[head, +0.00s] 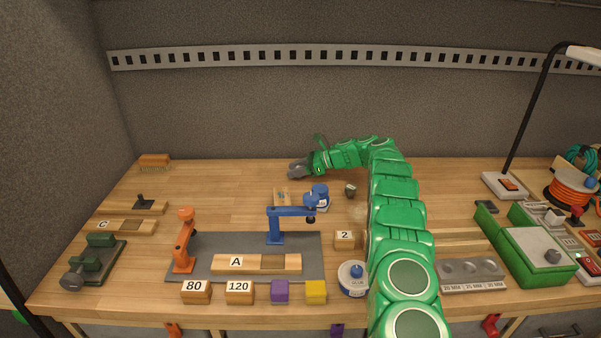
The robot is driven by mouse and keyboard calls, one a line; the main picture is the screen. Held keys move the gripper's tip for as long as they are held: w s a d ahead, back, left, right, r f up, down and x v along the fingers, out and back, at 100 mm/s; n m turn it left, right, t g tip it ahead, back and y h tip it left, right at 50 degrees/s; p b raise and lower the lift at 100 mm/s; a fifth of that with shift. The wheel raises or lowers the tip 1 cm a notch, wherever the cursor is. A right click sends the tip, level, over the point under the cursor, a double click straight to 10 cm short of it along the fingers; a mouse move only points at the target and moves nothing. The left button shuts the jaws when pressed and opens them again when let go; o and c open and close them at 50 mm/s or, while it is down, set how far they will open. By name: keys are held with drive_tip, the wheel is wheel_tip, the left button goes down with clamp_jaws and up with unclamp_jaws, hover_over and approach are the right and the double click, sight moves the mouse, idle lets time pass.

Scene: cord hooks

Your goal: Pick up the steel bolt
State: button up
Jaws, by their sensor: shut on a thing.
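My gripper (297,170) is at the back middle of the bench, at the end of my green arm, with its grey jaws toward the left. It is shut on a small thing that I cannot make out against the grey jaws. I cannot pick out the steel bolt for certain. A small dark, rounded piece (350,190) sits on the bench to the right of and nearer than my gripper; what it is cannot be told at this size.
A blue clamp-like stand (276,226) and an orange one (184,241) rise from the grey mat (206,243). A blue-and-white container (320,194) stands behind. A metal block with holes (470,287) and a green box (524,240) are at right.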

sight(296, 167)
drive_tip(key=shift+r, duration=0.1)
drive_tip(key=shift+r, duration=1.45)
drive_tip(key=shift+s+d+r, duration=0.1)
drive_tip(key=shift+s+r, duration=0.6)
drive_tip(key=shift+r, duration=0.2)
drive_tip(key=shift+s+d+r, duration=0.35)
drive_tip(key=shift+s+r, duration=1)
drive_tip(key=shift+s, duration=0.7)
drive_tip(key=shift+s+d+r, duration=0.35)
drive_tip(key=shift+s+r, duration=1.05)
drive_tip(key=shift+s, duration=0.7)
drive_tip(key=shift+s+d+r, duration=0.35)
drive_tip(key=shift+s+r, duration=1)
drive_tip(key=shift+s, duration=0.7)
